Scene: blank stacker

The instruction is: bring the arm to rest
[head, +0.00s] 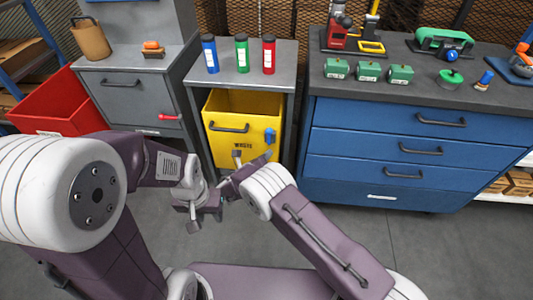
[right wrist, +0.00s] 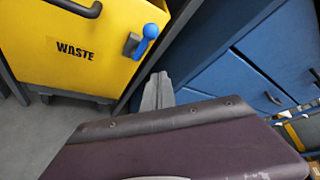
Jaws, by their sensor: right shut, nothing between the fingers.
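Both my arms are folded in front of the cabinets in the head view. My left gripper (head: 194,225) hangs over the floor at the left of centre, and it is too small and angled to tell whether its fingers are apart. My right gripper (head: 237,157) is just to the right, in front of the yellow waste bin (head: 218,102). In the right wrist view its fingers (right wrist: 158,92) are together with nothing between them. They point toward the gap between the yellow bin (right wrist: 85,25) and the blue drawers (right wrist: 220,80), apparently clear of both.
Blue, green and red bottles (head: 241,54) stand on the grey bench (head: 283,55). A blue drawer cabinet (head: 400,135) on the right carries green blocks (head: 368,71) and tools. A red bin (head: 75,112) and grey cabinet (head: 130,97) stand left. Floor (head: 440,240) is clear at lower right.

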